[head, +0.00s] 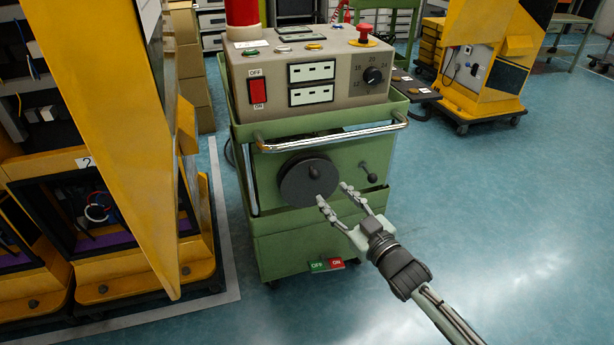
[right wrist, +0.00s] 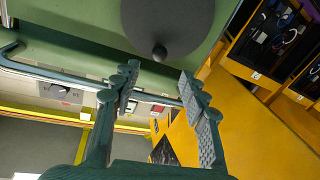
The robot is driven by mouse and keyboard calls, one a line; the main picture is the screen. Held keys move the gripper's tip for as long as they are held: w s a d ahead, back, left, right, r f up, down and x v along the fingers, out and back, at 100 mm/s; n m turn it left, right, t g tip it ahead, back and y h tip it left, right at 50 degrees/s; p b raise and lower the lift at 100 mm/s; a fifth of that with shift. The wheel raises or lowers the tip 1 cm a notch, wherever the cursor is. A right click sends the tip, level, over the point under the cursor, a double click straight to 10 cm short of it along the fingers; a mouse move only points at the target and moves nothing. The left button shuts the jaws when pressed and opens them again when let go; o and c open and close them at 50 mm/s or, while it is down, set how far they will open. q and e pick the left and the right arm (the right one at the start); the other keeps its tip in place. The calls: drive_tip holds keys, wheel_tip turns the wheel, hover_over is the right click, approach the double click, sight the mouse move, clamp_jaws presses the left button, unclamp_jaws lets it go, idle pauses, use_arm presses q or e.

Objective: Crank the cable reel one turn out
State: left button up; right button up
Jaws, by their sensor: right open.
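A dark grey round disc (head: 305,186) with a small knob (head: 314,172) is on the front of the green cart; it looks like the cable reel with its crank knob. No cable shows on it. The disc (right wrist: 185,22) and its knob (right wrist: 159,53) also show at the top of the right wrist view. My right gripper (head: 334,193) is open and empty, at the disc's lower right edge in the head view. In the right wrist view the knob lies beyond the gap between the fingertips (right wrist: 158,80), apparently apart from them. My left gripper is out of view.
The green cart (head: 290,245) carries a chrome rail (head: 330,133) above the disc and a small dark-knobbed lever (head: 370,175) to its right. A control box (head: 310,85) sits on top. A yellow panel (head: 110,120) stands close at left. The floor at right is free.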

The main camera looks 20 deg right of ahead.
sight(317, 178)
drive_tip(key=shift+x, duration=3.95)
clamp_jaws()
